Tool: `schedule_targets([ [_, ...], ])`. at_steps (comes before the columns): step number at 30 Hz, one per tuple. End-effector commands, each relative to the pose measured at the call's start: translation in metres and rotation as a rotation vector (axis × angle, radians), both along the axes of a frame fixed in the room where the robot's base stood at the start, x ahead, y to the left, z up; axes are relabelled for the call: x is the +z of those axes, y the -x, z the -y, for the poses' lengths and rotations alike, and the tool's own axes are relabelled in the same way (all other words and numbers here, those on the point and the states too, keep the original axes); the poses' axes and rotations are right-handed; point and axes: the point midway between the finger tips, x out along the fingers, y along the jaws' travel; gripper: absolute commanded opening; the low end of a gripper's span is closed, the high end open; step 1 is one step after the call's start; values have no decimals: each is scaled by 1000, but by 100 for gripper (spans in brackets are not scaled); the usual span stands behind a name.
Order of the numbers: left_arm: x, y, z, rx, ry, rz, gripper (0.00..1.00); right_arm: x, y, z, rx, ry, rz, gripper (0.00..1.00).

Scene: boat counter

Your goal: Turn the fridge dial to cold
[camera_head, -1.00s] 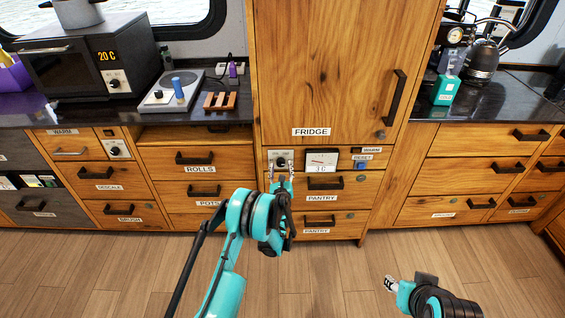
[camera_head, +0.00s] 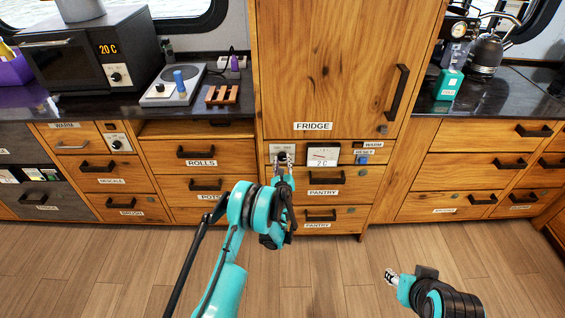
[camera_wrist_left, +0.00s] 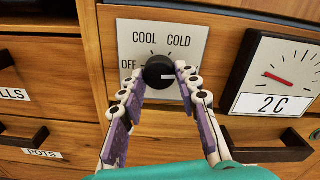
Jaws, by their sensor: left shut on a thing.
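The fridge dial is a round black knob (camera_wrist_left: 158,70) on a pale plate (camera_wrist_left: 135,38) marked OFF, COOL and COLD; a light mark shows on the knob's right side. My left gripper (camera_head: 282,169) is at this plate below the fridge door (camera_head: 335,65). In the left wrist view its purple-padded fingers (camera_wrist_left: 157,80) are shut on the knob from both sides. The gauge (camera_head: 322,155) right of the dial reads 2 C, also in the left wrist view (camera_wrist_left: 265,103). My right gripper (camera_head: 391,276) is low over the floor, away from the cabinets; its jaws are too small to judge.
Pantry drawers (camera_head: 324,192) with black handles lie just below the dial. A blue RESET button (camera_head: 362,159) is right of the gauge. An oven (camera_head: 85,58) and hot plate (camera_head: 172,90) stand on the left counter, a kettle (camera_head: 484,58) on the right. The floor in front is clear.

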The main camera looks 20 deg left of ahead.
Motion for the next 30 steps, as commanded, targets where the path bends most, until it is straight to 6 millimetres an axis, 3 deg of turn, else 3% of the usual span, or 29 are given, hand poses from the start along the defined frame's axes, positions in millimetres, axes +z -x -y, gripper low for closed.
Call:
schedule_targets([
  [30, 1, -1, 1, 1, 798, 230, 3, 0, 0, 0, 0, 0, 0, 40],
])
